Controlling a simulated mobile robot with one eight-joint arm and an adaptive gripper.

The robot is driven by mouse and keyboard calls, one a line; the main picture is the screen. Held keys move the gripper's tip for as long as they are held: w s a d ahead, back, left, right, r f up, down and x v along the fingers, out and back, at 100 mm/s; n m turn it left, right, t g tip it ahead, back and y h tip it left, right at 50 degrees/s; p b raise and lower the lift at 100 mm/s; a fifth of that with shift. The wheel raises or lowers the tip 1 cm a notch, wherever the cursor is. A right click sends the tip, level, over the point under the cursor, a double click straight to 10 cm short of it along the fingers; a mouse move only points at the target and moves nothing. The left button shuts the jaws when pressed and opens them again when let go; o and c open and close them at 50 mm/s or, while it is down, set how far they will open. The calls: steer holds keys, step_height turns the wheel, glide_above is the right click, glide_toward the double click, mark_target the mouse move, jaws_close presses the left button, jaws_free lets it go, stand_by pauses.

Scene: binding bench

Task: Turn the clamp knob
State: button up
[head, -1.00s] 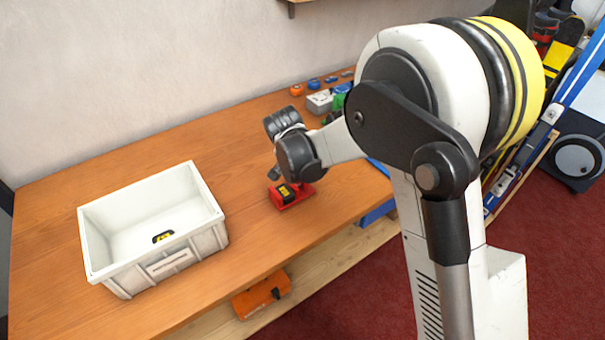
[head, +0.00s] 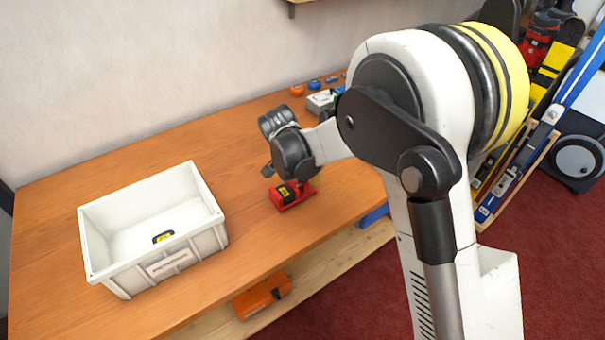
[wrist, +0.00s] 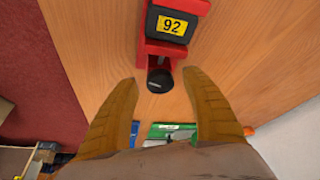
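The red clamp (head: 290,196) stands on the wooden bench under my wrist in the head view. In the wrist view the red clamp body (wrist: 201,6) is at the top, with a black block bearing a yellow label marked 92. The black clamp knob (wrist: 160,80) sticks out from its near end. My gripper (wrist: 156,82) is open, its two tan fingers apart on either side of the knob. I see a gap between each finger and the knob. The head view does not show the fingertips clearly.
A white crate (head: 215,238) with a small black and yellow item inside stands on the left of the bench (head: 130,155). Small orange and blue items and a grey box (head: 320,101) lie at the back. An orange case (head: 262,297) is on the lower shelf.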

steer(key=shift+r, duration=0.1)
steer(key=v, duration=1.2)
steer(key=s+d+r+n+y, duration=0.1)
steer(key=s+d+r+n, duration=0.1)
steer(key=s+d+r, duration=0.45)
steer(key=s+d+n+t+y, duration=0.1)
steer(key=s+d+n+t, duration=0.2)
steer(key=s+d, duration=1.1)
steer(key=s+n, duration=0.1)
steer(key=s, duration=0.1)
steer(key=shift+s+d+f, duration=0.15)
steer(key=shift+s+f, duration=0.15)
steer(key=shift+f, duration=0.1)
stand_by(0.5)
